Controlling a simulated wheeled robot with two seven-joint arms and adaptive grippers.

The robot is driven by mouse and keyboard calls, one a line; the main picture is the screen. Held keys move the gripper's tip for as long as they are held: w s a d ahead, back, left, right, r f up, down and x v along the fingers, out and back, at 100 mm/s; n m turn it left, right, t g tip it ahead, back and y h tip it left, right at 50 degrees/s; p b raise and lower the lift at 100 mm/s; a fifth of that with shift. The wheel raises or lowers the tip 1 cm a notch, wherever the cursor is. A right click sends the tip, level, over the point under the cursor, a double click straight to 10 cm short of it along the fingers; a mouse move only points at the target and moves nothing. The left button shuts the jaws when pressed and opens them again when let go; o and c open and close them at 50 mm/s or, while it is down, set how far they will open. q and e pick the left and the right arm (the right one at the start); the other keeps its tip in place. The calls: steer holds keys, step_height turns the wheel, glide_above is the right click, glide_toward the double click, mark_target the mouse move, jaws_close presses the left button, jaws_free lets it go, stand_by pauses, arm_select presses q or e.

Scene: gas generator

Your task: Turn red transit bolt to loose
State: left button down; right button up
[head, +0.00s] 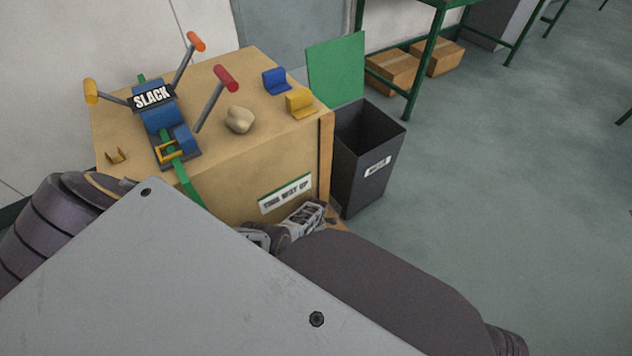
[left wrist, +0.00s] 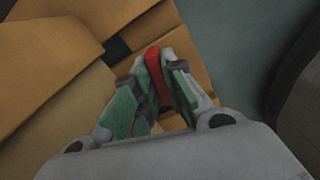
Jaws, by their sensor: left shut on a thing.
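My left gripper (left wrist: 160,75) shows in the left wrist view with its green-padded fingers shut on a red bar, the red transit bolt (left wrist: 153,65). The bolt's outer end shows between the fingers; the rest is hidden. In the head view a grey gripper, which appears to be my left one (head: 318,214), is low at the front right corner of the tan crate (head: 235,180). The bolt cannot be seen there. My right gripper is not in view.
On the crate stand a blue device with a SLACK sign (head: 152,96), coloured-handled levers, a stone-like lump (head: 239,120), a blue block (head: 276,81) and a yellow block (head: 300,103). A dark open bin (head: 365,155) stands close right of the crate. Floor farther right is clear.

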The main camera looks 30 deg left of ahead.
arm_select(q)
steer(key=shift+n, duration=1.4)
steer(key=c, duration=1.5)
jaws_free()
steer(key=shift+m, duration=0.3)
